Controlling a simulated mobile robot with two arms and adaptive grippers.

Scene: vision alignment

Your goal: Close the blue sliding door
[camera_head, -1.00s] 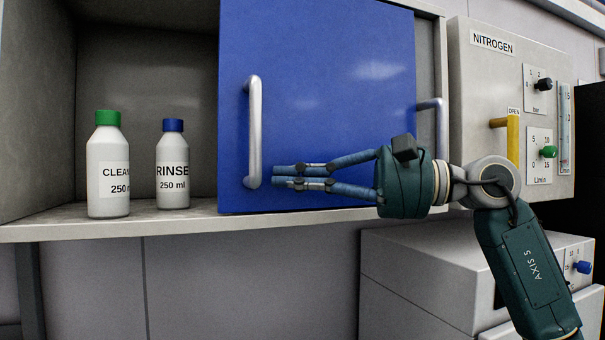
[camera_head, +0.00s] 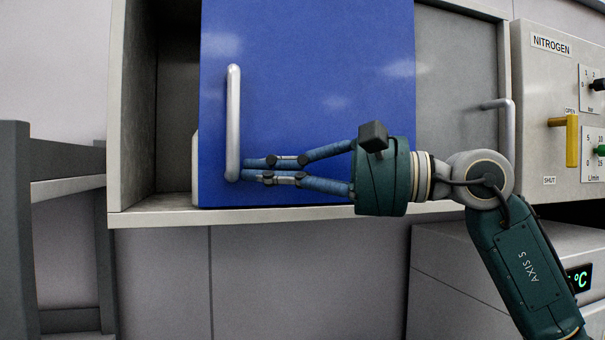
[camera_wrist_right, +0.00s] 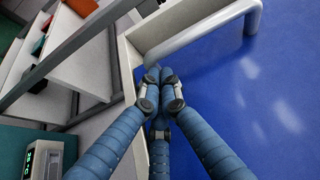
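The blue sliding door (camera_head: 310,70) covers the middle of the cabinet. A dark opening (camera_head: 177,110) shows left of it, and a grey panel shows to its right. The door's upright metal handle (camera_head: 233,115) is near its left edge. My right gripper (camera_head: 245,170) has its fingers drawn together, pointing left. Its fingertips are just right of the handle's lower end, with nothing seen between them. In the right wrist view the fingertips (camera_wrist_right: 159,76) meet beside the end of the handle (camera_wrist_right: 205,34). I cannot tell whether they touch it. My left gripper is not in view.
A white sliver (camera_head: 195,165), perhaps a bottle, shows at the door's left edge. A dark-framed rack (camera_head: 15,220) stands left of the cabinet. A nitrogen panel (camera_head: 540,90) with a yellow lever (camera_head: 571,135) is at the right. A white device sits below.

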